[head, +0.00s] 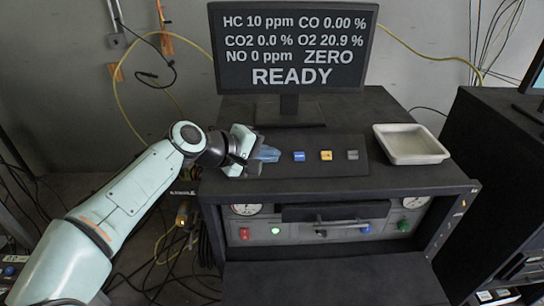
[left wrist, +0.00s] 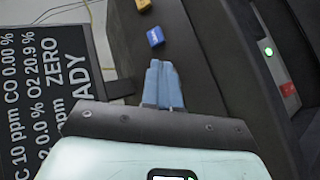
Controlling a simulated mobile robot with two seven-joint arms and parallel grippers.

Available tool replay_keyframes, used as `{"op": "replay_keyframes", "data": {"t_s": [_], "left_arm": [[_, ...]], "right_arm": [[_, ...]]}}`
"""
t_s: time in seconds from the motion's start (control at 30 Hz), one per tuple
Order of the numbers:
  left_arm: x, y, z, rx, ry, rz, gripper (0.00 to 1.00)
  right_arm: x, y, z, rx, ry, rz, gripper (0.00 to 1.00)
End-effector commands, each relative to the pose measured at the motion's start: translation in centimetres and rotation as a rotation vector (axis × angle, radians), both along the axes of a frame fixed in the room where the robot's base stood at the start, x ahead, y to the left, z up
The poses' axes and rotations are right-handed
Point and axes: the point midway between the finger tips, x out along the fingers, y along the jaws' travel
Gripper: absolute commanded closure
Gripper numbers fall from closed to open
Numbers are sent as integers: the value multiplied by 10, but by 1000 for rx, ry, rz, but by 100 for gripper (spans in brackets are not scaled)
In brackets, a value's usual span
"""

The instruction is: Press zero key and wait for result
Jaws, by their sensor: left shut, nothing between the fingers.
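A row of three small keys sits on a dark panel (head: 375,178): a blue key (head: 299,156), a yellow key (head: 326,155) and a grey key (head: 352,155). Their labels are too small to read. My left gripper (head: 274,154) is shut and empty, its pale blue fingers just left of the blue key. In the left wrist view the shut fingertips (left wrist: 161,64) point towards the blue key (left wrist: 155,37), with a small gap in the picture. The yellow key (left wrist: 143,5) lies beyond. The monitor (head: 292,48) reads "ZERO READY", with HC 10 ppm, NO 0 ppm and O2 20.9 %.
A white tray (head: 410,158) lies right of the panel on the black cabinet top (head: 440,184). The monitor stand (head: 289,110) rises behind the keys. Gauges, a lit green light (head: 275,230) and knobs sit in the cabinet front below. Another black cabinet stands at right.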

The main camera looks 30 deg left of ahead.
Motion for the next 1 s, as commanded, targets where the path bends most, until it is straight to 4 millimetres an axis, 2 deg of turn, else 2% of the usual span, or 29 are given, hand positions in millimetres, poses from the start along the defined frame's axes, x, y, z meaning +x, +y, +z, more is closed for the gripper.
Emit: {"op": "replay_keyframes", "data": {"t_s": [1.0], "left_arm": [[5, 3, -7, 0, 0, 0, 100]], "right_arm": [[-1, 0, -3, 0, 1, 0, 62]]}}
